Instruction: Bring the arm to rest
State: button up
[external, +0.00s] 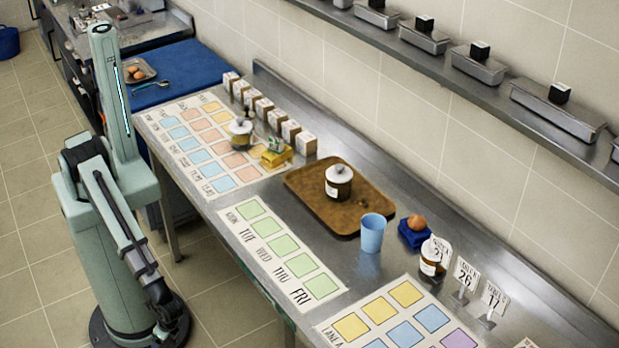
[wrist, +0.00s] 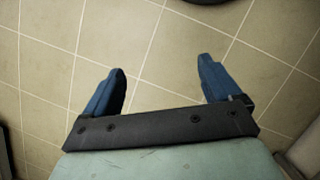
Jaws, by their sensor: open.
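My gripper (wrist: 162,78) shows in the wrist view with its two blue fingers spread wide apart. It is open, with nothing between the fingers, and points at the tiled floor. In the external view my arm is folded close over its base at the left, clear of the steel counter. My gripper cannot be made out clearly in that view.
The steel counter (external: 345,262) holds printed charts, a brown tray (external: 300,185) with a jar (external: 338,185), a blue cup (external: 372,233), another jar (external: 433,262) and several small boxes. A shelf (external: 490,90) runs along the wall. Floor around my base is clear.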

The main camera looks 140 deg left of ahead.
jog(key=s+d+f+m+g+y, duration=0.1)
jog(key=s+f+m, duration=0.1)
jog(key=s, duration=0.8)
jog(key=s+f+m+g+y, duration=0.1)
jog(key=s+m, duration=0.3)
jog(key=s, duration=0.6)
jog(key=shift+d+f+g, duration=0.35)
jog(key=shift+f+g, duration=0.15)
